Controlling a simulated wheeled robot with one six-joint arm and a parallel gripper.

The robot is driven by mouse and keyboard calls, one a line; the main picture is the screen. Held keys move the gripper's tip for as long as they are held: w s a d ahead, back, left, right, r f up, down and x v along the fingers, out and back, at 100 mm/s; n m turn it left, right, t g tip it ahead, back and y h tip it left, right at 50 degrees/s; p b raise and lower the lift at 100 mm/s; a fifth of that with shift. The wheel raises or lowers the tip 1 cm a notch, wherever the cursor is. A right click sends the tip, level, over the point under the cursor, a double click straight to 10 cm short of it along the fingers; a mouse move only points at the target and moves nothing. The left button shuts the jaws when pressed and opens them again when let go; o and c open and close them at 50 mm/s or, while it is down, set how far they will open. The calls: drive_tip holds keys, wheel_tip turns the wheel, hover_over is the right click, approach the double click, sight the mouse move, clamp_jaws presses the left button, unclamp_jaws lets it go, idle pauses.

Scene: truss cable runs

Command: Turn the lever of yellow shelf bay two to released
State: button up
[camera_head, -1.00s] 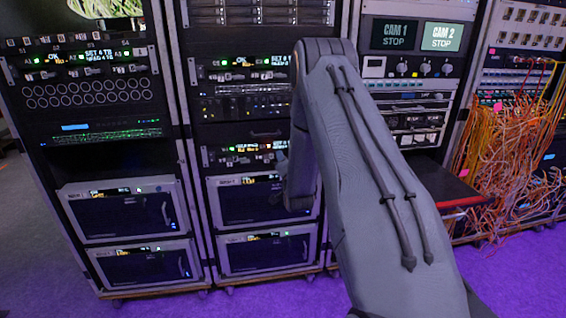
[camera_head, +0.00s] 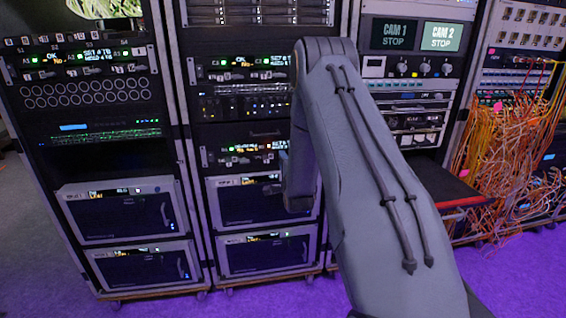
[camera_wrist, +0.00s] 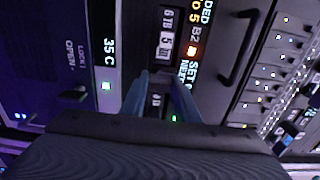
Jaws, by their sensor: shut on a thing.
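My gripper (camera_wrist: 160,80) shows in the wrist view, with its two dark fingers pointing at a dark rack panel. The fingers are shut on a small dark part, which I take to be the lever; it is mostly hidden between them. In the head view, my arm hides much of the middle rack, and the lever cannot be made out. A unit with a small yellow and red display (camera_head: 258,150) shows there.
A dark bar handle (camera_wrist: 245,48) stands out right of the display. A panel marked LOCK and OPEN (camera_wrist: 72,55) is at left. The purple floor is clear in front.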

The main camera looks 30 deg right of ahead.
idle(0.3)
drive_tip(key=o, duration=1)
drive_tip(key=shift+o, duration=0.2)
drive_tip(key=shift+s, duration=0.1)
drive_tip(key=v, duration=0.7)
drive_tip(key=shift+s, duration=0.35)
drive_tip(key=shift+a, duration=0.15)
